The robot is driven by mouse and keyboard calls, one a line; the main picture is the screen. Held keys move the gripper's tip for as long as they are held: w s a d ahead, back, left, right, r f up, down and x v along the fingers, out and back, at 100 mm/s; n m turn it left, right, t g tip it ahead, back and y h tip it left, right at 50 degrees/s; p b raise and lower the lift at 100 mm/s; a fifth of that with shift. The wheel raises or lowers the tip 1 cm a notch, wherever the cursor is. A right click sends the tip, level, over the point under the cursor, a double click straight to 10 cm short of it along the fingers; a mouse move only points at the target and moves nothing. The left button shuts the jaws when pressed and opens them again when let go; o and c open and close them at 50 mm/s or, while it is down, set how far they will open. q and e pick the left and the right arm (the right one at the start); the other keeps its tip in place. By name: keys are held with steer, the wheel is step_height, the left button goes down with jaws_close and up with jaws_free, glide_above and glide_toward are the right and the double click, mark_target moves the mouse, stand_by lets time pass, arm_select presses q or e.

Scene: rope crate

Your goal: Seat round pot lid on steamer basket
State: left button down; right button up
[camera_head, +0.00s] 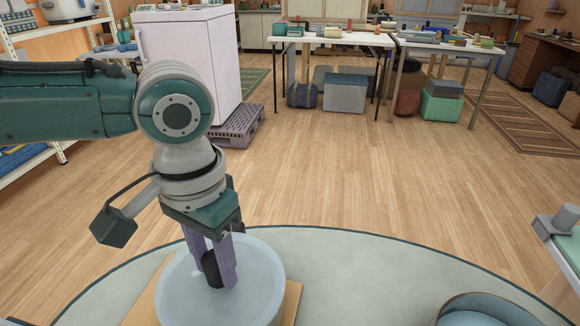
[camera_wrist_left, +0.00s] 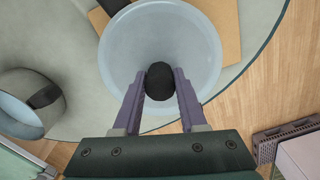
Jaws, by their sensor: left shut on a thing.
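The round pot lid (camera_head: 180,285) is a pale blue disc with a dark knob (camera_head: 212,268). My left gripper (camera_head: 222,275) points down and is shut on this knob. The left wrist view also shows the lid (camera_wrist_left: 190,40) and the black knob (camera_wrist_left: 158,82) between the fingers. The lid is over a tan board (camera_head: 148,292); I cannot tell whether it touches the board. A round grey-green vessel with a pale blue inside, which looks like the steamer basket (camera_head: 507,303), stands at the bottom right, cut off by the frame. It shows at left in the wrist view (camera_wrist_left: 40,87). My right gripper is not in view.
The board and basket are on a round, pale table (camera_head: 345,262) with a dark edge. Clear tabletop lies between lid and basket. A side surface with a grey object (camera_head: 562,219) is at the right edge. A white cabinet (camera_head: 190,60) and worktables are farther back.

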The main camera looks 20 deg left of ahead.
arm_select(q)
steer(key=shift+f, duration=0.6)
stand_by(0.4)
steer(key=shift+c, duration=1.9)
jaws_free()
step_height(320, 180, up, 10)
steer(key=shift+p, duration=1.05)
